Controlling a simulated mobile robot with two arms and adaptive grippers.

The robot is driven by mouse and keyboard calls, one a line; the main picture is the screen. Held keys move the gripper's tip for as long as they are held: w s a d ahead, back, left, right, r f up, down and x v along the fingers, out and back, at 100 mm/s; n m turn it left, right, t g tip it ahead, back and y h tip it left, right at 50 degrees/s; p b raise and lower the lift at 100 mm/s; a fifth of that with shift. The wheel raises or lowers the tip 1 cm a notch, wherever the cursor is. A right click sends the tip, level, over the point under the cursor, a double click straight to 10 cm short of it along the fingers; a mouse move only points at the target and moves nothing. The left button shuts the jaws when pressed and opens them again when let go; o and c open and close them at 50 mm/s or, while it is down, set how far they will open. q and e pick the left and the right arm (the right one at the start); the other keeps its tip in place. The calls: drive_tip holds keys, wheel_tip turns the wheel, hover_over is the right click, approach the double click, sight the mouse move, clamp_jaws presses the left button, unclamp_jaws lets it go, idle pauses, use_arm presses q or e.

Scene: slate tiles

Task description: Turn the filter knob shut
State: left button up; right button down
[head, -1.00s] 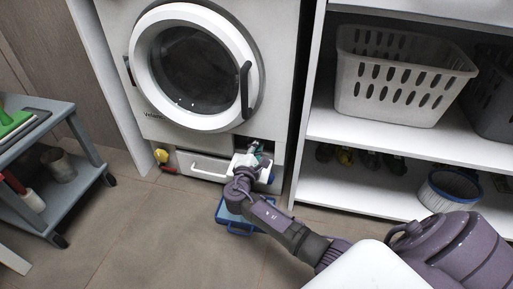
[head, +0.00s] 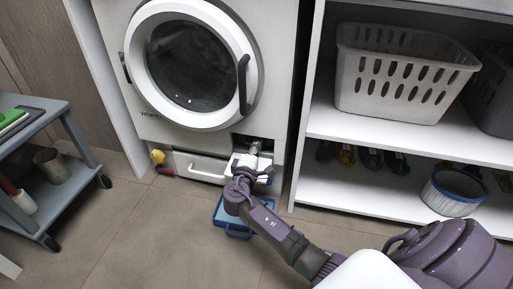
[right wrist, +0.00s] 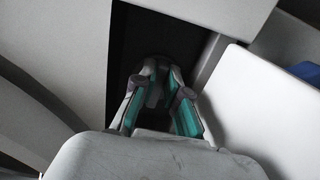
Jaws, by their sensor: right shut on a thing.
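The washing machine (head: 205,120) stands at the back with its round door shut. At its lower right is a dark recess (right wrist: 150,35), where the filter knob (right wrist: 158,90) sits, mostly hidden by my fingers. My right gripper (head: 253,148) reaches into this recess. In the right wrist view its teal-padded fingers (right wrist: 162,88) are shut on the knob, a small dark grey shape between the tips. An open white flap (right wrist: 245,105) lies beside the gripper. I cannot tell how far the knob is turned. My left gripper is out of view.
A blue tray (head: 238,235) lies on the floor under the recess, partly behind my right arm. A shelf with a white basket (head: 400,80) and a blue-rimmed filter (head: 454,190) stands right. A grey trolley (head: 75,195) stands left.

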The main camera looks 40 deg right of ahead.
drive_tip(key=shift+f, duration=0.1)
drive_tip(key=c, duration=1.2)
unclamp_jaws()
